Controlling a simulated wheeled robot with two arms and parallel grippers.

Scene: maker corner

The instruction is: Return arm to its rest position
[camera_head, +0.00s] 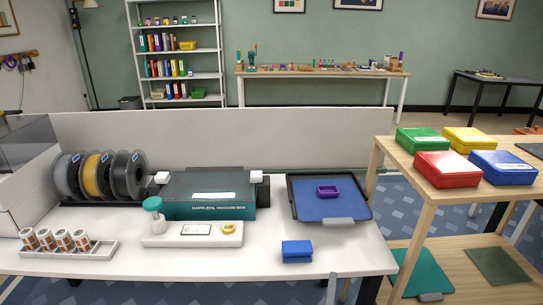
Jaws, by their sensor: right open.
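Only a thin grey part of my right gripper (332,288) shows, at the bottom edge of the head view, in front of the white table's front edge. Nothing is seen held by it; the rest of it and its arm are out of frame. A blue box (297,251) sits on the table just above and left of it, apart from it. My left gripper and arm are not in view.
A wooden shelf (405,180) with coloured boxes stands right.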

